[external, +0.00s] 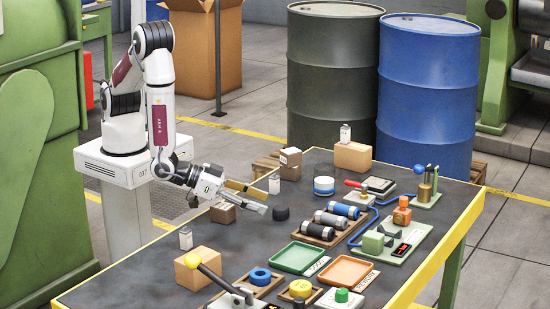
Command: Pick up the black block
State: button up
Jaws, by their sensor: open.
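The black block (281,213) is a small dark, rounded-looking piece on the dark table top (150,268), near the middle of the table. My gripper (266,203) reaches in from the left, its fingers stretched toward the right. It is open, with its fingertips just left of the black block. A gap seems to show between tips and block, but I cannot tell the depth or height between them. No object is seen held in the fingers.
Green (299,258) and orange (347,272) trays are in front. A small white carton (274,184) and a brown box (223,212) stand close to my gripper. Bare table lies left of the block.

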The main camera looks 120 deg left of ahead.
aim_at(277, 207)
jog(key=shift+r+x, duration=0.1)
jog(key=shift+x, duration=1.2)
jog(key=shift+r+x, duration=0.15)
jog(key=shift+x, duration=1.2)
jog(key=shift+w, duration=0.1)
jog(key=c, duration=1.2)
